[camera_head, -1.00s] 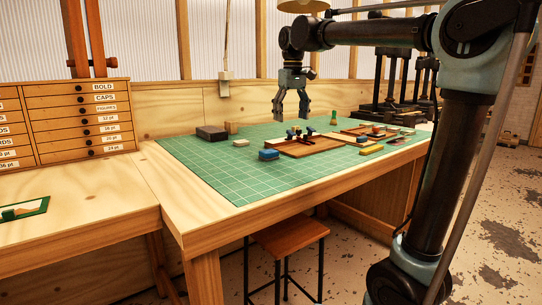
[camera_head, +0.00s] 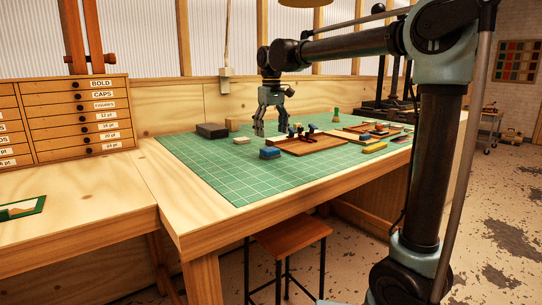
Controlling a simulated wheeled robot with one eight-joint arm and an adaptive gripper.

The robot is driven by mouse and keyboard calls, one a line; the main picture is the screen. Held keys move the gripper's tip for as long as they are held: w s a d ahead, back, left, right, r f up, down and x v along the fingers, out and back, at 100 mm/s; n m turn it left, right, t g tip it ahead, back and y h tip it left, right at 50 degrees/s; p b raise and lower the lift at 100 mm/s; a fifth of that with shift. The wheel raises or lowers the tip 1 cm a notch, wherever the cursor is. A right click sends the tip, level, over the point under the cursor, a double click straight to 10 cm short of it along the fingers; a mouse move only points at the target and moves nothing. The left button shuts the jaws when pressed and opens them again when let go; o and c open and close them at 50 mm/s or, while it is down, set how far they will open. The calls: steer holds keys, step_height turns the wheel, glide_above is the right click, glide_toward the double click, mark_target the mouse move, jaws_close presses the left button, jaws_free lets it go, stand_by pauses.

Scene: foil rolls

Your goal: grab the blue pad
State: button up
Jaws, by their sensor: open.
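A small blue pad (camera_head: 270,153) with a darker, brownish underside lies on the green cutting mat (camera_head: 225,178), just left of a wooden tray (camera_head: 310,148). My gripper (camera_head: 271,133) hangs above the mat with its fingers pointing down. It is open and empty. In the picture its fingertips are a little above the blue pad; the exact gap in depth is hard to tell. Nothing hides the blue pad.
The wooden tray holds several small stamps or rollers. A second tray (camera_head: 372,131), a yellow block (camera_head: 374,147) and a green bottle-like piece (camera_head: 336,113) are to the right. A dark block (camera_head: 212,131) sits at the back left. The mat's front left is clear.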

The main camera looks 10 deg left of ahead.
mark_target(272, 149)
steer(key=shift+w+f, duration=0.1)
steer(key=shift+f, duration=3.7)
steer(key=c, duration=1.1)
